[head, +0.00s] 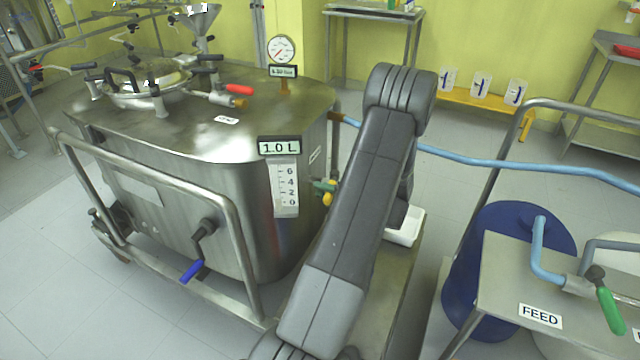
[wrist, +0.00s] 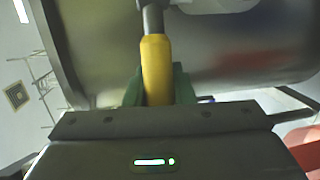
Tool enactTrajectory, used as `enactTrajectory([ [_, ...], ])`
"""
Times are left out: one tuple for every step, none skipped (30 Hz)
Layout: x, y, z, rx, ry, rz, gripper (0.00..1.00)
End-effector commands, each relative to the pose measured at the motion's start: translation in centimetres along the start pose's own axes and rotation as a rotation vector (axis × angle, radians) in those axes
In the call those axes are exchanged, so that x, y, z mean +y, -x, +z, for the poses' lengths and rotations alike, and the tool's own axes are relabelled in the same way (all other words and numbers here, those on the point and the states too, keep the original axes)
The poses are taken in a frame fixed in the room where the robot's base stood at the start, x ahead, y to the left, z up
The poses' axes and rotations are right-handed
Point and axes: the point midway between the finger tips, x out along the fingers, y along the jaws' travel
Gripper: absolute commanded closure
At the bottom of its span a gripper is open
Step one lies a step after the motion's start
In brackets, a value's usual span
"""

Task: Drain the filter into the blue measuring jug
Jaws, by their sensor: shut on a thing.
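The large steel filter vessel (head: 150,180) stands at left centre in the head view, with a display reading 1.0 L (head: 280,147) and a level scale on its side. A yellow valve handle (head: 327,199) sticks out at its right side. My gripper (wrist: 158,88) is shut on this yellow handle (wrist: 156,65), with a green finger on each side of it in the wrist view. My arm hides most of the gripper and the floor below the valve in the head view. I cannot make out a blue measuring jug under the outlet.
A white tray (head: 406,228) shows low behind my arm. Several pale marked jugs (head: 480,86) stand on a yellow bench (head: 470,101) at the back. A blue hose (head: 480,161) crosses to the right. A blue drum (head: 500,240) and the FEED table (head: 500,285) stand at right.

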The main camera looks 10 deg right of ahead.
Motion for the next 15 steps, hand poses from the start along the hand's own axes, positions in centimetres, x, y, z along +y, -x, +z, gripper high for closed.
enactTrajectory([
  [0.3,0.4,0.2,0.036,0.004,0.001,1.00],
  [0.3,0.6,0.2,0.059,0.007,0.002,1.00],
  [0.2,0.8,0.3,0.090,0.012,0.004,1.00],
  [0.1,1.0,0.3,0.113,0.014,0.004,1.00],
  [0.1,1.1,0.3,0.135,0.017,0.007,1.00],
  [0.1,1.4,0.4,0.164,0.023,0.008,1.00],
  [0.0,1.5,0.4,0.186,0.025,0.009,1.00],
  [-0.1,1.6,0.5,0.205,0.028,0.010,1.00],
  [-0.1,1.8,0.6,0.232,0.031,0.012,1.00],
  [-0.2,2.0,0.7,0.250,0.035,0.013,1.00],
  [-0.2,2.1,0.7,0.268,0.036,0.015,1.00],
  [-0.3,2.2,0.8,0.290,0.041,0.015,1.00],
  [-0.3,2.3,0.8,0.305,0.043,0.016,1.00],
  [-0.3,2.4,0.8,0.319,0.045,0.018,1.00],
  [-0.4,2.5,0.9,0.337,0.047,0.018,1.00],
])
